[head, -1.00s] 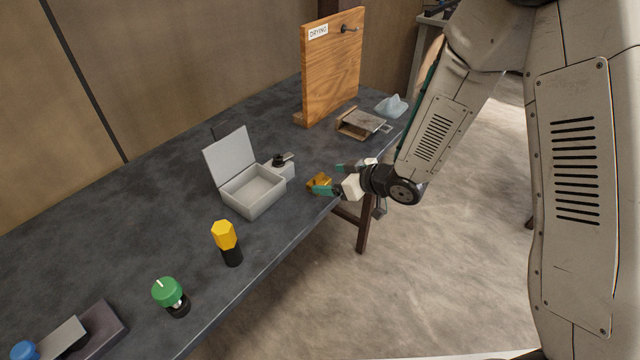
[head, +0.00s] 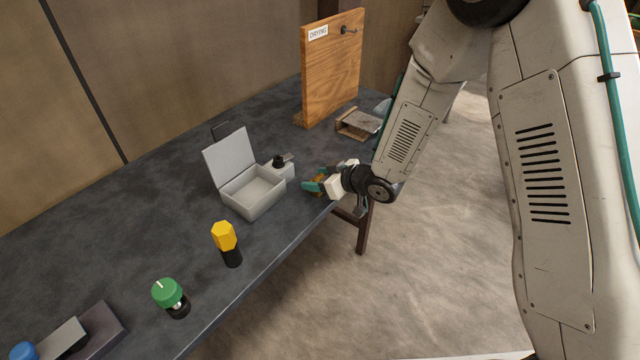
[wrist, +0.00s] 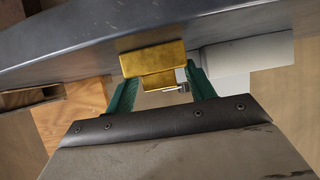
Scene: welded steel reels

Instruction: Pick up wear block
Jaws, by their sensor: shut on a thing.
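The wear block looks to be the brass-gold block (wrist: 152,59), stepped in shape, in the upper middle of the wrist view. In the head view only a little of the gold block (head: 319,178) shows between the fingers, near the table's front edge. My gripper (head: 316,179) has teal fingers and is shut on the block, one finger on each side. Both fingers also show in the wrist view (wrist: 162,86). The block is at the dark table top; whether it touches it I cannot tell.
An open grey box (head: 254,193) with a raised lid stands just left of my gripper, with a small grey-and-black piece (head: 281,167) beside it. A wooden "DRYING" board (head: 332,68) stands behind. A yellow-topped item (head: 225,236) and a green knob (head: 168,293) stand at front left.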

